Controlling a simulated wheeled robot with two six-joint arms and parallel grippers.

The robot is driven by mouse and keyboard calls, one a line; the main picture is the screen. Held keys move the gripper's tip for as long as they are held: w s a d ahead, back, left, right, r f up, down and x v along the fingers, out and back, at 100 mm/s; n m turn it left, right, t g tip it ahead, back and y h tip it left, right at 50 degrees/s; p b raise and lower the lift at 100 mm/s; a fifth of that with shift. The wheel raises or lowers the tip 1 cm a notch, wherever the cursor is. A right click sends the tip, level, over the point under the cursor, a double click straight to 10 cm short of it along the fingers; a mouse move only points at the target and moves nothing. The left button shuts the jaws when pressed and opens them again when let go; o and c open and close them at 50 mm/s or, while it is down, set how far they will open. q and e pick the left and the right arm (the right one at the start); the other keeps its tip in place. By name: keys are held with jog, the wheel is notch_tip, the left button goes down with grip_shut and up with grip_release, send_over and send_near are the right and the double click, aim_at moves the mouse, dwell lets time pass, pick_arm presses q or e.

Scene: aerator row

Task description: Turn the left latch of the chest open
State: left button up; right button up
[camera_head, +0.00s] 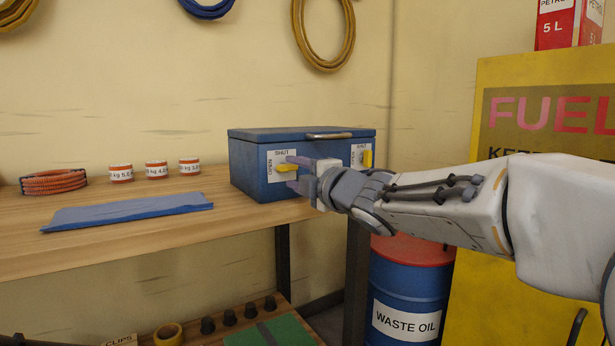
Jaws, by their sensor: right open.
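The blue chest (245,165) stands on the wooden bench with its lid down. Its left latch (284,168) is a yellow handle on a white plate marked SHUT at the top and OPEN along the left side. The handle looks roughly level, with its left end towards the OPEN mark; its right end is partly hidden by my gripper. My right gripper (296,174) is open at the latch, one finger above the handle and one below; I cannot tell whether they touch it. The right latch (367,158) stands upright, towards SHUT. My left gripper is not in view.
On the bench (120,245) lie a blue cloth (130,211), an orange coil (54,182) and several small weights (157,171). A waste oil drum (405,295) stands below my right arm. A yellow fuel cabinet (500,85) is at right.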

jog(key=p+v, duration=0.1)
jog(key=v, duration=0.5)
jog(key=shift+s+d, duration=0.15)
jog(key=shift+s, duration=0.15)
jog(key=s+f+m+g+h, duration=0.35)
jog(key=s+f+m, duration=0.25)
jog(key=f, duration=0.5)
jog(key=s+f+m+g+h, duration=0.35)
jog(key=s+f+m, duration=0.25)
jog(key=f, duration=0.5)
jog(key=s+d+f+m+g+h+p, duration=0.15)
jog(key=s+f+g, duration=0.3)
jog(key=s, duration=0.45)
jog(key=s+f+m+g+y, duration=0.1)
jog(key=s+f+m+g, duration=0.3)
jog(key=s, duration=0.6)
notch_tip(320, 180, up, 37)
jog(key=p, duration=3.7)
jog(key=shift+p, duration=0.35)
